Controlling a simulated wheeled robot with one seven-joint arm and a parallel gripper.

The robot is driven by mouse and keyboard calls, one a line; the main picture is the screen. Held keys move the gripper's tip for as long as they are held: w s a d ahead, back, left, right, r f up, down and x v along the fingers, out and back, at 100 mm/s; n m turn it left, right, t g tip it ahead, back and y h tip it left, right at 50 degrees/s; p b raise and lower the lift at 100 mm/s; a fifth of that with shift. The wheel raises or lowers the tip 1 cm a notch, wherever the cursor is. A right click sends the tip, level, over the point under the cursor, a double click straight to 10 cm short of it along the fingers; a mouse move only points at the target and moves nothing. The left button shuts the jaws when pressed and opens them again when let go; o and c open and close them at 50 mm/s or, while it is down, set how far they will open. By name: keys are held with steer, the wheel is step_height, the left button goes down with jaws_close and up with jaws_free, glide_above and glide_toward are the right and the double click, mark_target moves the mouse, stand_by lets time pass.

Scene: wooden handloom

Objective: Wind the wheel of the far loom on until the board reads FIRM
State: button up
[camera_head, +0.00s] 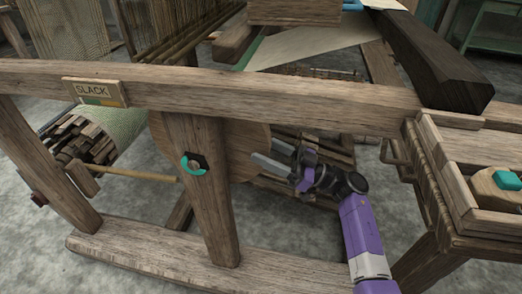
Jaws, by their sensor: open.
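The board (94,92) on the loom's long front beam reads SLACK, with a coloured strip under the word. A round wooden wheel (248,150) sits behind the loom's upright post, which hides its middle. My gripper (268,157) is open and empty at the right edge of the wheel, its fingers pointing left. I cannot tell whether the fingers touch the wheel.
The long beam (270,97) runs above my gripper. Left of the post are a pale cloth roll (122,124) and a wooden rod (135,175). A low rail (170,262) lies along the floor. At right stands a wooden tray table (470,222) holding a teal-topped wooden piece (490,187).

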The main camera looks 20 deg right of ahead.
steer(key=shift+w+a+r, duration=0.25)
steer(key=shift+w+a, duration=0.1)
steer(key=shift+a, duration=0.2)
jaws_close()
stand_by(1.1)
